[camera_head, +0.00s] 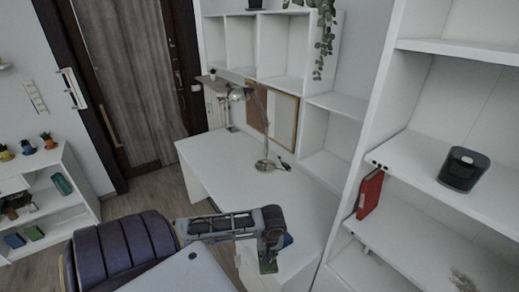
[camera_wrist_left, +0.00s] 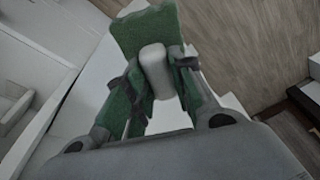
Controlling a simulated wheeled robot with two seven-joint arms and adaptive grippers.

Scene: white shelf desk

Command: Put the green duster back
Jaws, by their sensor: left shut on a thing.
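The green duster (camera_head: 268,266) shows only as a small green patch below my left gripper (camera_head: 271,250), at the near end of the white desk (camera_head: 245,190) in the head view. In the left wrist view, the duster (camera_wrist_left: 143,30) is large, with green fabric and a pale grey block in the middle. My left gripper (camera_wrist_left: 158,72) is shut on it, with fingers on both sides. Much of the duster is hidden by the gripper in the head view. I cannot tell whether it touches the surface below. My right gripper is not in view.
A lamp (camera_head: 264,163) stands on the otherwise mostly clear desk. A tall shelf at the right holds a red book (camera_head: 370,194) and a dark speaker-like object (camera_head: 463,169). A dark chair (camera_head: 120,250) is at the lower left, near a low white shelf (camera_head: 75,205).

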